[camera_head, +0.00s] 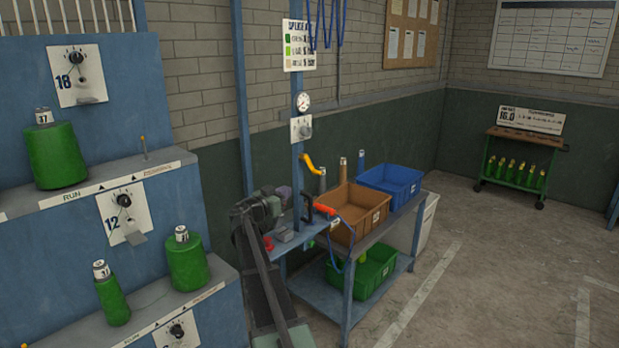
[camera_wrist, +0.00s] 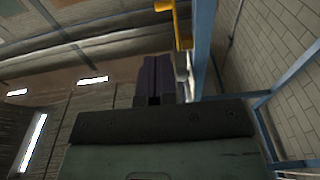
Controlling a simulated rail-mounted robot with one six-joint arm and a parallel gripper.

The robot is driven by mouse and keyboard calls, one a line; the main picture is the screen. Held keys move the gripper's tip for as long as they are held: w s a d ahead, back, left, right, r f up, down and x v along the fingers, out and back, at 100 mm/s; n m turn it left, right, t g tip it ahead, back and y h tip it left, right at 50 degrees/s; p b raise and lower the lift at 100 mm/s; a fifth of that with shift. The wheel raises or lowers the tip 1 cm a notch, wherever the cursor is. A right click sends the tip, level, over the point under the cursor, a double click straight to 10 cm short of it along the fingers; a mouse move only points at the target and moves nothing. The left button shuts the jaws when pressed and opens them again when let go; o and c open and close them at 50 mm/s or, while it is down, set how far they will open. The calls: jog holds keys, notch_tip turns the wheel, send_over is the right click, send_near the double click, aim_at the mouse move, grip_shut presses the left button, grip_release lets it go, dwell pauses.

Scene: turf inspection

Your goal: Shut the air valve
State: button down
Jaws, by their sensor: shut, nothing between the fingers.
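The air valve's yellow lever (camera_head: 312,163) sticks out from the blue post beside the workbench, slanting down to the right. It also shows at the top of the wrist view (camera_wrist: 182,24), next to the blue post. My gripper (camera_head: 284,194) is in front of and below the lever, left of the post in the head view. In the wrist view my gripper's dark fingers (camera_wrist: 154,76) are together with nothing between them. The lever is a little beyond and to the right of the fingertips, and I see no contact. The valve body is hard to make out.
A round gauge (camera_head: 303,101) and a white dial plate (camera_head: 301,129) are on the post above the lever. The bench holds a brown bin (camera_head: 352,211) and a blue bin (camera_head: 390,184). A blue stepped rack (camera_head: 85,90) with green cylinders stands at left. Open floor lies right.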

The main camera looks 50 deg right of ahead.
jog(key=d+r+p, duration=0.1)
jog(key=d, duration=1.3)
jog(key=shift+s, duration=0.2)
jog(key=shift+r, duration=0.1)
jog(key=shift+d, duration=0.35)
jog(key=a+f+b, duration=0.2)
jog(key=a, duration=1.1)
jog(key=shift+w+a+f, duration=0.2)
jog(key=shift+a+f, duration=0.15)
